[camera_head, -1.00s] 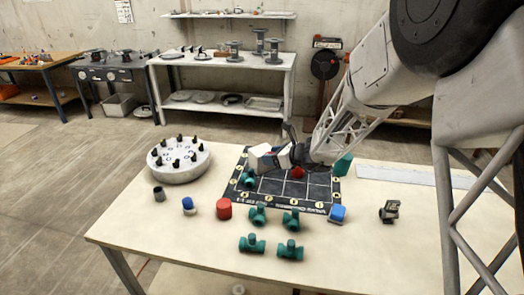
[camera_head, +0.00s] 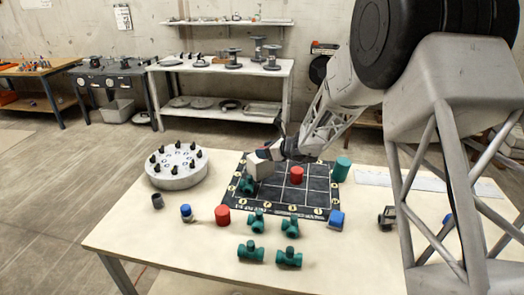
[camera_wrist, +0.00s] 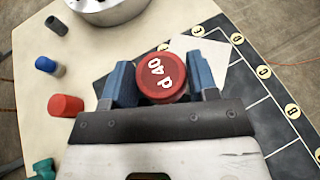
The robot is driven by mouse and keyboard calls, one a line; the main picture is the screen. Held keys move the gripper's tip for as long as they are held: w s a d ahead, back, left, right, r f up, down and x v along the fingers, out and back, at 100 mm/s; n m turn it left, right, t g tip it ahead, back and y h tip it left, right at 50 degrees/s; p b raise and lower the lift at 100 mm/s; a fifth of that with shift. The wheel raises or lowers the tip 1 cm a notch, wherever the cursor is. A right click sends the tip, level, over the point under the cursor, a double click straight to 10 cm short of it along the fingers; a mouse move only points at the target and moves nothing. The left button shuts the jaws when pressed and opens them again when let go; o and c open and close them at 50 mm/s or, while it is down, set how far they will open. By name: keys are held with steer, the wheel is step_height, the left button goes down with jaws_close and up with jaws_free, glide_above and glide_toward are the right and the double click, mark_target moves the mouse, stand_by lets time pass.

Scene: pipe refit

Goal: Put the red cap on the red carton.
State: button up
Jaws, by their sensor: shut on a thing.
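My gripper (camera_wrist: 162,88) is shut on a round red cap (camera_wrist: 161,78) with white marking "d 40" on its face, its blue-grey fingers on either side. In the head view my gripper (camera_head: 262,166) is over the left part of the dark gridded board (camera_head: 270,203); the held cap is hidden there. One red cylinder (camera_head: 222,215) stands on the table left of the board and shows in the wrist view (camera_wrist: 66,105). Another red cylinder (camera_head: 297,174) stands on the board, right of my gripper. No box-shaped red carton shows; I cannot tell which is meant.
Several teal pipe fittings (camera_head: 289,258) lie in front of the board. Blue-topped pieces (camera_head: 186,212) (camera_head: 336,219), a dark cup (camera_head: 157,201) and a round white rack (camera_head: 178,166) stand around. The front left tabletop is bare.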

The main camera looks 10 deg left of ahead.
steer(key=shift+w+a+f, duration=0.1)
steer(key=shift+w+a, duration=0.3)
steer(key=shift+w, duration=0.6)
steer(key=shift+w+a+f, duration=0.1)
steer(key=shift+w+a, duration=0.35)
steer(key=shift+w, duration=0.55)
steer(key=shift+w+a+f, duration=0.1)
steer(key=shift+w+a, duration=0.3)
steer(key=shift+w, duration=0.6)
steer(key=shift+f, duration=0.1)
steer(key=shift+f, duration=1.7)
steer(key=shift+f, duration=0.1)
steer(key=o, duration=0.9)
steer(key=shift+v, duration=0.85)
steer(key=v, duration=1)
steer(key=shift+d, duration=0.2)
